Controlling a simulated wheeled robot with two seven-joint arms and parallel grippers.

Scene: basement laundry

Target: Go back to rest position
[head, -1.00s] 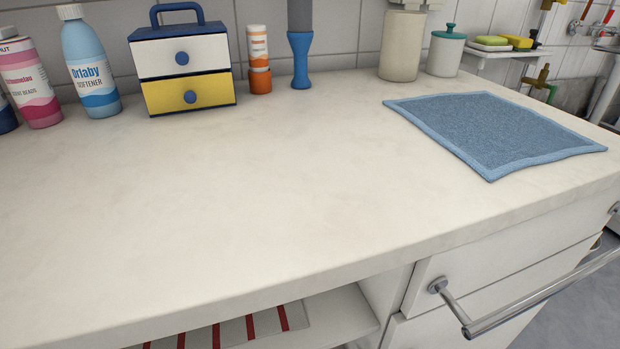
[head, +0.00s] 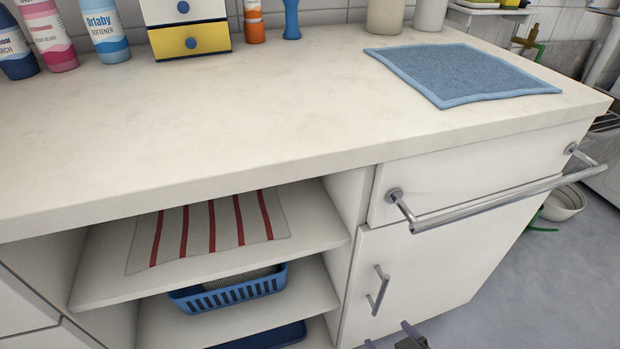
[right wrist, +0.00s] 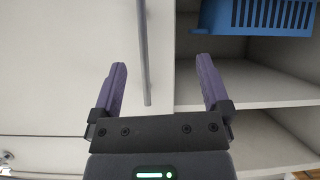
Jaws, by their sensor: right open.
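My right gripper (head: 391,337) shows at the bottom edge of the head view, low in front of the white cabinet door (head: 420,275). Only its fingertips and a bit of its body show there. In the right wrist view its two purple fingers (right wrist: 161,68) are spread apart with nothing between them. The door's vertical bar handle (head: 377,290) is near it; in the right wrist view this handle (right wrist: 144,55) appears between the fingers, beyond them. My left gripper is in neither view.
The counter (head: 260,120) holds bottles, a small drawer box (head: 190,40) and a blue cloth (head: 460,72). A drawer bar (head: 490,205) juts out at right. Open shelves hold a striped cloth (head: 200,232) and a blue basket (head: 230,292).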

